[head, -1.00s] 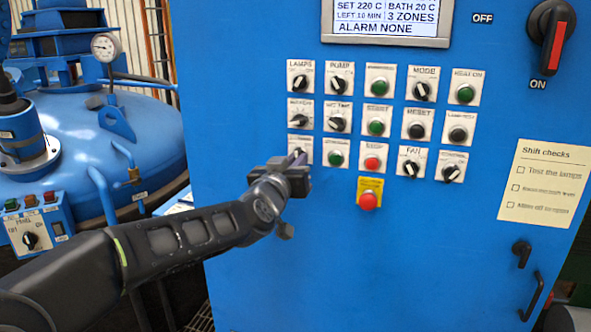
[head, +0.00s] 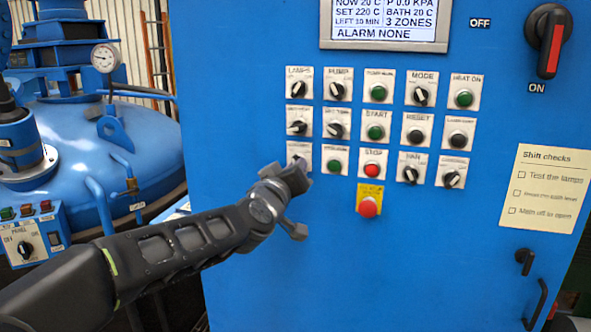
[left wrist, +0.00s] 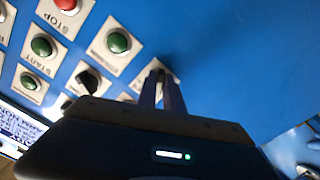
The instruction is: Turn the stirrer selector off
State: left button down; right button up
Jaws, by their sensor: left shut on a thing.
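The stirrer selector appears to be the bottom-left switch of the panel; its white plate (head: 299,151) shows above my gripper in the head view, with its label too small to read. My left gripper (head: 297,168) is shut on the selector's knob, which its fingers mostly hide. In the left wrist view, the two fingers (left wrist: 162,97) reach to the selector plate (left wrist: 143,80), so the knob's pointing direction cannot be told. My right gripper is not in view.
The green button (head: 335,166) sits just right of the selector, then the red STOP button (head: 372,169). A red emergency button (head: 368,207) is below. Another black selector (head: 297,127) is directly above.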

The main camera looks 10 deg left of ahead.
pick_arm(q)
jog(key=c, duration=1.5)
grip_release()
jog(key=s, duration=0.7)
jog(key=shift+s+a, duration=0.3)
jog(key=shift+s, duration=0.1)
